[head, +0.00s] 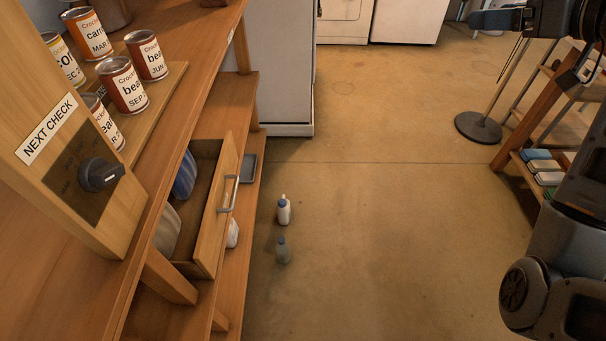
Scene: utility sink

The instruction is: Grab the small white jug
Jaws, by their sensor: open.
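A small white jug-like container with a blue cap (284,211) stands upright on the floor, right of the wooden unit. Another whitish rounded item (233,233) shows only in part beside the drawer front, and I cannot tell its full shape. A pale rounded vessel (167,232) is partly hidden at the open drawer. My gripper (497,19) shows at the top right, partly cut off by the frame edge. It is open, far from all of these, and no object shows in it.
The open drawer (229,200) juts out over the lower shelf, with a blue striped vessel (184,176) behind it. A grey bottle (283,251) stands near the capped container. Cans (123,85) stand on the top. A stand base (478,129) is at right. The middle floor is clear.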

